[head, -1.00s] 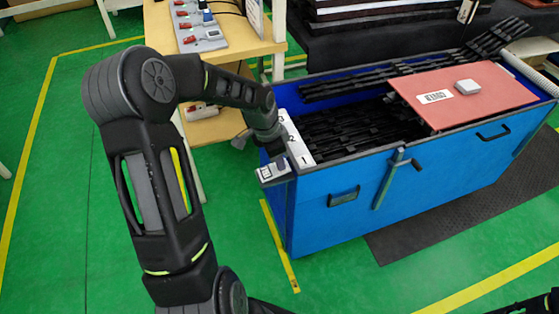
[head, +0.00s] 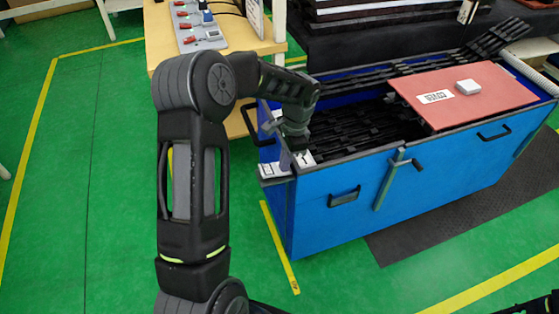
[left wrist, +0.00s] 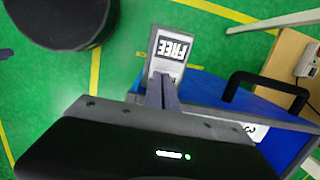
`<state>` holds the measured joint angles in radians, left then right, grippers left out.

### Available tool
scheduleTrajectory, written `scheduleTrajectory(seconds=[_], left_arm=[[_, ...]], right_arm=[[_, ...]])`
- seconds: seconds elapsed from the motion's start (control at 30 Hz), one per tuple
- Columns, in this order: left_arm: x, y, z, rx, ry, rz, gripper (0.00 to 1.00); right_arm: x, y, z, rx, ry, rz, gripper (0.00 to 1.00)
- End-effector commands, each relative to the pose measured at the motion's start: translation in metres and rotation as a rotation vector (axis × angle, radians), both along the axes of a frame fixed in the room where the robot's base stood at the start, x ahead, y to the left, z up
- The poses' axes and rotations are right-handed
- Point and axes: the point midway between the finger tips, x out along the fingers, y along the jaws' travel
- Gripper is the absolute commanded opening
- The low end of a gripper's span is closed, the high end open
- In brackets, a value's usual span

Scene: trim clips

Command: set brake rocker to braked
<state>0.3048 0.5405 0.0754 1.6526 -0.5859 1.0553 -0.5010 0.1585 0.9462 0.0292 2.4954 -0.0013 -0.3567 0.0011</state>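The brake rocker (head: 272,171) is a small pale block on the near left corner of the blue cart (head: 345,205). In the left wrist view the block (left wrist: 172,47) shows a white face with the word FREE, upside down. My left gripper (head: 287,160) points down beside it at the cart's left rim. In the left wrist view its two narrow grey fingers (left wrist: 162,92) look shut together, with nothing seen between them. They overlap the block's lower part and hide it; contact cannot be told.
The cart holds dark trim strips (head: 350,130) and a red cover (head: 462,92). A black handle (head: 248,122) sticks out from its left end. A wooden table (head: 160,40) with switches stands behind my left arm. Green floor at left is clear.

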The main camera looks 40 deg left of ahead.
Motion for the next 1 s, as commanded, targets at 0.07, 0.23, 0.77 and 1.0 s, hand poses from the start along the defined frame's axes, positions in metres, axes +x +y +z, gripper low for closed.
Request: scheduleTrajectory(seconds=[0.07, 0.23, 0.77, 1.0], left_arm=[[-0.003, -0.003, -0.01, -0.01, 0.006, 0.001, 0.0], [-0.002, -0.004, -0.013, -0.014, 0.005, 0.002, 0.0], [-0.001, -0.006, -0.014, -0.018, 0.003, 0.004, 0.0], [0.001, -0.009, 0.006, -0.015, -0.003, 0.003, 0.0]], right_arm=[[0.0, 0.0, -0.003, 0.0, 0.0, 0.0, 0.36], [0.0, 0.0, -0.004, 0.0, 0.0, 0.0, 0.36], [0.0, 0.0, -0.005, 0.0, 0.0, 0.0, 0.36], [0.0, 0.0, 0.009, 0.0, 0.0, 0.0, 0.36]])
